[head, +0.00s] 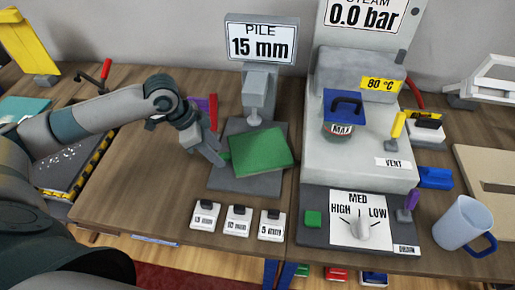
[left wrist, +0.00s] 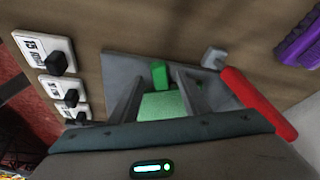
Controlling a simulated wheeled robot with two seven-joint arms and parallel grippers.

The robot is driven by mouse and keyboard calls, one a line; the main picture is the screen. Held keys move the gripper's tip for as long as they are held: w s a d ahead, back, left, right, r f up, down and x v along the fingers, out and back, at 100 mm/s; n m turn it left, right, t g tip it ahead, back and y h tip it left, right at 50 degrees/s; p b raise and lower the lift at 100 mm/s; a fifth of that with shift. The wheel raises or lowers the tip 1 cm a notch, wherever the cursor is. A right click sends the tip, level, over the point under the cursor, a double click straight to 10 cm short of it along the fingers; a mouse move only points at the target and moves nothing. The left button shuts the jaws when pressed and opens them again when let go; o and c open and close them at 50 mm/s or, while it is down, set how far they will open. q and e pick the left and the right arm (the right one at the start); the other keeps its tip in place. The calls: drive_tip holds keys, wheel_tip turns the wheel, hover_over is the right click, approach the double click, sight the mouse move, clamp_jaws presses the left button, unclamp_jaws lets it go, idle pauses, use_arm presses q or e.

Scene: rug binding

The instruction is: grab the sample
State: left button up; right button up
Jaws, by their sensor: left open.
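The sample appears to be the green square piece (head: 262,149), lying slightly turned on the grey plate (head: 240,184) of the pile gauge. My left gripper (head: 221,158) is at the left edge of the green piece, low over the plate. In the left wrist view, my left gripper (left wrist: 160,95) has its two fingers apart, with pale green surface (left wrist: 163,106) showing between them. A small brighter green part (left wrist: 159,74) shows just beyond. I cannot tell whether the fingers touch the piece. My right gripper is not in view.
The pile gauge (head: 261,40) reads 15 mm. Several white labelled blocks (head: 237,221) stand along the table's front edge. A red-handled lever (head: 213,112) stands beside my left gripper. The steam machine (head: 360,150) and dial panel (head: 362,219) are to the right, with a blue mug (head: 463,223).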

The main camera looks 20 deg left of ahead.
use_arm(q)
drive_tip(key=shift+w+d+f, duration=0.1)
drive_tip(key=shift+f, duration=0.3)
clamp_jaws()
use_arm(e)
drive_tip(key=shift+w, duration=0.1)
use_arm(q)
drive_tip(key=shift+r, duration=0.1)
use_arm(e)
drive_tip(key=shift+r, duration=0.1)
